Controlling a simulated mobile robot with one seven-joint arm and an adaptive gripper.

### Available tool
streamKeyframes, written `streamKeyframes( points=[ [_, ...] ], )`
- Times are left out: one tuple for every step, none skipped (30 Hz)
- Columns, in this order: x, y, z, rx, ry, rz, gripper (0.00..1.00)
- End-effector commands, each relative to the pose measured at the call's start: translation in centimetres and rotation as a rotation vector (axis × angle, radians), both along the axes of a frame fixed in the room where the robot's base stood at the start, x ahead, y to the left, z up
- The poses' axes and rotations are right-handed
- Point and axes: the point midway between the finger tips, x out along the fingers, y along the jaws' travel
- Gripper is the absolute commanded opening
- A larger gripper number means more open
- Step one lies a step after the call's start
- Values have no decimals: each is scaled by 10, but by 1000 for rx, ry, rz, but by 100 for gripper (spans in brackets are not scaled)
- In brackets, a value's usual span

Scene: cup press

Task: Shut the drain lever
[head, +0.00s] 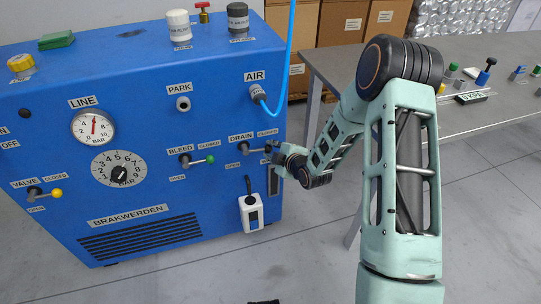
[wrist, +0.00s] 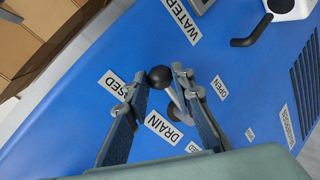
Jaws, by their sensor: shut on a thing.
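The drain lever (head: 244,147) is on the upper right of the blue machine's front panel, under the DRAIN label (head: 241,137). It points right in the head view, towards my gripper (head: 270,149). In the wrist view its black ball knob (wrist: 160,77) sits between the fingertips of my gripper (wrist: 158,75), which is shut on it. The lever's metal rod and dark pivot show partly behind the right finger. The CLOSED label (wrist: 116,92) is left of the fingers and the OPEN label (wrist: 219,88) is right of them in the wrist view.
A white box (head: 251,212) with a black hook hangs below the drain lever. A blue air hose (head: 290,60) runs above. A grey table (head: 460,65) stands at the right, with open floor before it.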

Motion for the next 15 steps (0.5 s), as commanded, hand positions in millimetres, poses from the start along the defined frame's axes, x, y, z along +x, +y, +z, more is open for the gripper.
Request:
streamKeyframes(
  points=[
    [1, 0, 2, -21, -11, 0, 0],
    [1, 0, 3, -32, -13, 1, 0],
    [1, 0, 4, -43, -15, -2, 0],
    [1, 0, 5, -51, -19, -1, 0],
    [1, 0, 6, -59, -20, 0, 0],
    [1, 0, 6, -68, -23, -1, 0],
    [1, -1, 7, -73, -24, -2, 0],
    [1, -1, 7, -77, -25, -3, 0],
    [1, -1, 8, -81, -26, -3, 0],
    [1, -1, 8, -84, -27, -2, 0],
    [1, -1, 8, -86, -27, -2, 0],
    [1, -1, 8, -88, -27, -3, 0],
    [1, -1, 9, -89, -28, -3, 0],
    [1, -1, 9, -89, -28, -3, 0],
    [1, -1, 9, -90, -29, -3, 0]
  ],
)
